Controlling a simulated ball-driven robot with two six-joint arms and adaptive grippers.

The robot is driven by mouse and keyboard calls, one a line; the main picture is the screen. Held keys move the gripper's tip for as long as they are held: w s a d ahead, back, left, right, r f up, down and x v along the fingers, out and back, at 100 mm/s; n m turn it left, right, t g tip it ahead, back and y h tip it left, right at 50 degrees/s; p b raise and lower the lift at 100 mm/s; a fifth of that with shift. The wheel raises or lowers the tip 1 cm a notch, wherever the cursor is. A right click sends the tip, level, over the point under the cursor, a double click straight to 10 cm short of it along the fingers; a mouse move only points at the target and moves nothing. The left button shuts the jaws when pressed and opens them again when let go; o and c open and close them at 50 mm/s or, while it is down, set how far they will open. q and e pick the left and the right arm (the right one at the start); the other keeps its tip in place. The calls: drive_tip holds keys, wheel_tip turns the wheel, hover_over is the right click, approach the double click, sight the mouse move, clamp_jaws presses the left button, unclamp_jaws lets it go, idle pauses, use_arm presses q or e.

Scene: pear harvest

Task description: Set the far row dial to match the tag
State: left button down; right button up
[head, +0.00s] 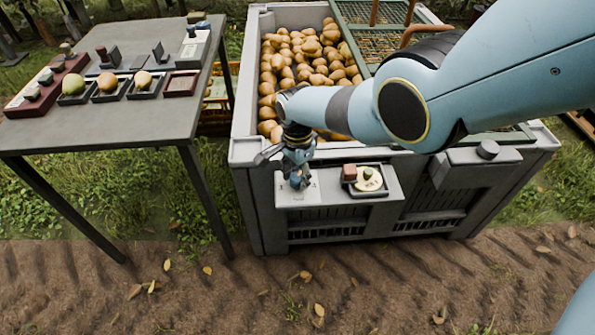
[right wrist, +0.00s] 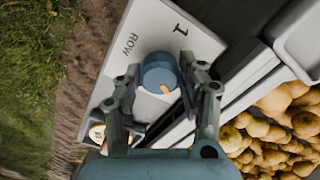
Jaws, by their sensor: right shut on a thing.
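The dial is a blue round knob (right wrist: 160,72) with an orange mark, on a pale plate (right wrist: 122,50) printed "ROW" and "1". The mark shows at the knob's lower right in the right wrist view; other numbers are not readable. My right gripper (right wrist: 158,68) has its fingers on either side of the knob and is shut on it. In the head view my right gripper (head: 298,176) is over the left end of the crate's front shelf and hides most of the knob. I cannot make out a tag for certain. My left gripper is out of view.
A big grey crate (head: 243,100) holds many brown pears (head: 300,55). A dark tray (head: 378,189) with a cut pear and a reddish block sits right of the gripper. A grey table (head: 130,125) at left holds pears in small trays, blocks and a red-brown box.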

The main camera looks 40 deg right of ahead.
sight(298, 176)
idle(0.4)
drive_tip(key=o, duration=1.2)
wheel_tip(298, 176, up, 12)
